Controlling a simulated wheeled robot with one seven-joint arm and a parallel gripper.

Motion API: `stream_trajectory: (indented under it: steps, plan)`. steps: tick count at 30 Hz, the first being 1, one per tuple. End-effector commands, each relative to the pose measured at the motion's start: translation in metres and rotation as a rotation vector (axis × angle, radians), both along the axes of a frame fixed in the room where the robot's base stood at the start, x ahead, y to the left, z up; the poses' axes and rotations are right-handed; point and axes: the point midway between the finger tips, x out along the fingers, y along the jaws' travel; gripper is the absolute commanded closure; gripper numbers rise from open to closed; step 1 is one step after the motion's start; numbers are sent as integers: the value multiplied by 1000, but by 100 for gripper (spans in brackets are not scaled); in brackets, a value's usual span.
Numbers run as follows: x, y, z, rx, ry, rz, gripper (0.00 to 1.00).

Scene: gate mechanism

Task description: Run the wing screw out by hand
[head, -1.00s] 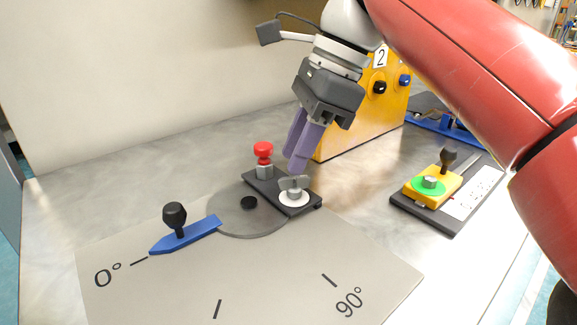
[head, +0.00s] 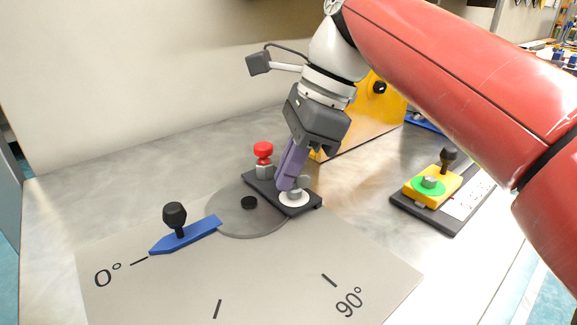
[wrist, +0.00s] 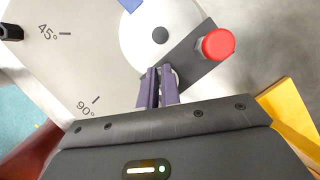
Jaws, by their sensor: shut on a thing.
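The grey wing screw (head: 304,183) stands on a white round washer (head: 294,200) at the front end of the dark mounting bar (head: 306,209). My gripper (head: 286,184) comes down on it from above, its purple fingers shut on the screw's wings and hiding much of them. In the wrist view the fingers (wrist: 158,98) are close together over the bar, and only a small light part of the screw shows by them. The screw's thread is hidden.
A red knob (head: 263,150) stands on the bar just behind my fingers. A grey disc (head: 232,212) with a blue pointer (head: 186,234) and black knob lies to the left.

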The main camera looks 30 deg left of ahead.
Motion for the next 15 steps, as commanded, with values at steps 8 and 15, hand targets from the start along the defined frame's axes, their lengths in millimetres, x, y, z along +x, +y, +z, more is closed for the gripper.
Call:
stream_trajectory:
  steps: [8,15]
  plan:
    - [-1,0,0,0,2,213,100]
    - [-2,-2,0,0,0,415,100]
